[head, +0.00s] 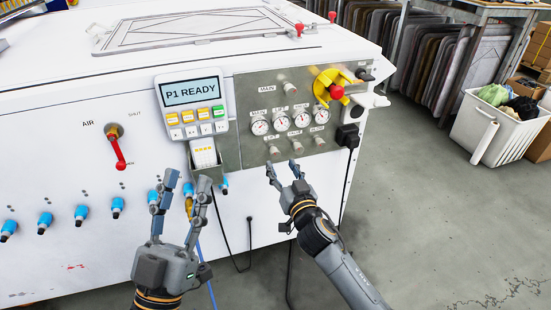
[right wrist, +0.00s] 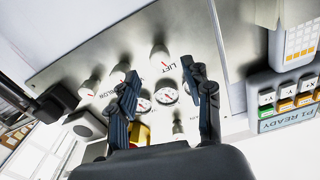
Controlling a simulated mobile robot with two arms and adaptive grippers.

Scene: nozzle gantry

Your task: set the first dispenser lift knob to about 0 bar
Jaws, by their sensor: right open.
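The control panel (head: 245,90) carries a row of round gauges and a row of small pale knobs below them. The leftmost lower knob (head: 274,150) is the lift knob; in the right wrist view a pale knob (right wrist: 158,55) stands beside the LIFT label. My right gripper (head: 282,168) is open and empty just below the knobs in the head view. Its fingers (right wrist: 160,72) show apart in the right wrist view, with the lift knob beyond the tips; contact is not seen. The gauge needles are too small to read surely. My left gripper (head: 187,180) is open and empty, lower left.
A yellow and red switch (head: 336,92) sits at the panel's upper right. The P1 READY display (head: 191,94) and a holder with a white remote (head: 203,153) are left of the panel. A red air lever (head: 120,150) and blue fittings (head: 82,212) are further left.

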